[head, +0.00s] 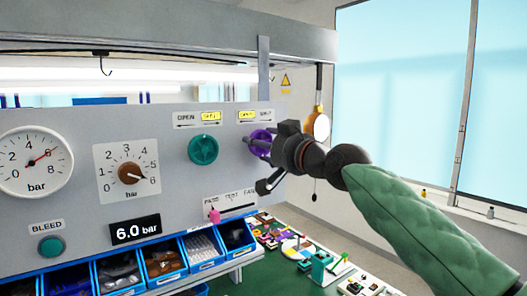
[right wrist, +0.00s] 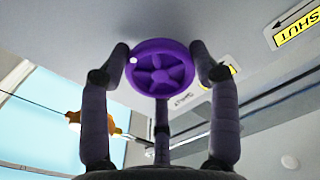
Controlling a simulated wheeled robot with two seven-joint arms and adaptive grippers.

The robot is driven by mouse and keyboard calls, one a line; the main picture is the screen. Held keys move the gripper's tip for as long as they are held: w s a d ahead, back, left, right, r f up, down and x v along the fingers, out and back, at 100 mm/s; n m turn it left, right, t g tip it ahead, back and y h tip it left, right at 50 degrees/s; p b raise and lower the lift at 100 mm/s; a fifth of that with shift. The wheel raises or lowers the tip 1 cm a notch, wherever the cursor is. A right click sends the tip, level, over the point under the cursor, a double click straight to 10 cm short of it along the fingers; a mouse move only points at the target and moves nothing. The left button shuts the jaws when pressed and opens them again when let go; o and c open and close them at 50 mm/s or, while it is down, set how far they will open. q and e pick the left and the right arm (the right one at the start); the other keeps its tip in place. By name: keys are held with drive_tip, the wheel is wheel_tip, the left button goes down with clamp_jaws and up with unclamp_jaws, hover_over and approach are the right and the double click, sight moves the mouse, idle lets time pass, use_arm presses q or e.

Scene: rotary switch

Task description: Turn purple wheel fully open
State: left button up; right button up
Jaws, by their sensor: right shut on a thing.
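The purple wheel (head: 257,141) is mounted on the grey panel, partly hidden by my right gripper (head: 272,144). In the right wrist view the wheel (right wrist: 160,84) is a round spoked handle with a white dot at its upper left rim. The fingers of my right gripper (right wrist: 160,62) are shut around its rim from both sides, with a third finger below. A small label plate (head: 256,115) with a yellow part sits above the wheel; its words are hard to read. My left gripper is not in view.
A green wheel (head: 203,149) sits left of the purple one. A slider with a pink knob (head: 214,216) is below. A brown dial (head: 130,174), a gauge (head: 30,160) and a "6.0 bar" display (head: 135,229) are further left. Blue bins (head: 163,265) line the bottom.

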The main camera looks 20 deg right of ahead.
drive_tip(key=shift+o, duration=0.3)
drive_tip(key=shift+w+a+f+n, duration=0.15)
drive_tip(key=shift+f+n, duration=0.15)
drive_tip(key=shift+f, duration=0.1)
drive_tip(key=shift+w+a+f+n, duration=0.1)
drive_tip(key=shift+f+n, duration=0.2)
drive_tip(key=shift+f, duration=0.1)
drive_tip(key=o, duration=1.1)
drive_tip(key=shift+s, duration=0.1)
drive_tip(key=shift+r, duration=0.25)
drive_tip(key=shift+s+d+r, duration=0.1)
drive_tip(key=shift+r, duration=0.05)
drive_tip(key=v, duration=1.2)
drive_tip(key=shift+r, duration=0.1)
